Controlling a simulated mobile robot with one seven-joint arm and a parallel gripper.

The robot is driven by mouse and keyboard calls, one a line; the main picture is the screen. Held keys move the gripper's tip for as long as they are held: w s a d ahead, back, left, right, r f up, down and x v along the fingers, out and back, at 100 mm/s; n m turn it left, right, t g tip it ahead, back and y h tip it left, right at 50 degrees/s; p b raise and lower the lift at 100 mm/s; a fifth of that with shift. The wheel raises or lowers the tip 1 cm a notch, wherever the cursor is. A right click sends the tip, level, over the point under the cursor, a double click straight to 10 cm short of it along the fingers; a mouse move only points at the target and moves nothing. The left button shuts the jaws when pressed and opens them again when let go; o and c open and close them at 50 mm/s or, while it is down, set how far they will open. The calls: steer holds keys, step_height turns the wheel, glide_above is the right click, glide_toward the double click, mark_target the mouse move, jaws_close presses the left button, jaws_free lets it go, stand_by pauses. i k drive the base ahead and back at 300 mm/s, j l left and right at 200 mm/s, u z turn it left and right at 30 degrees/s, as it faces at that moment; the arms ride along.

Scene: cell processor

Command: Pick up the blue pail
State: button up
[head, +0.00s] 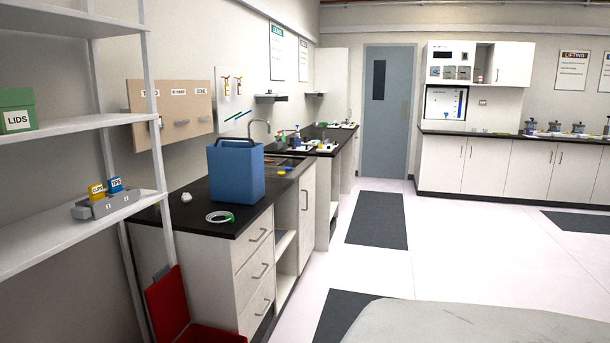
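The blue pail (236,175) stands upright on the near end of the black countertop (192,208) along the left wall. It is a tall, squared container with a dark handle raised over its top. Nothing is touching it except the counter, as far as I can see. A coiled green and white ring (219,217) lies just in front of it, and a small white object (186,197) lies to its left. My gripper is not in view.
A shelf rack (69,128) stands at the near left, holding a green LIDS box (17,110). A red open bin (168,303) is on the floor below. A sink tap (259,131) rises behind the pail. A grey rounded surface (460,322) fills the bottom right. The middle floor is clear.

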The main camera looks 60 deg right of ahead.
mark_target(235, 170)
steer(key=z, duration=1.35)
steer(key=j+z, duration=0.5)
steer(key=j, duration=1)
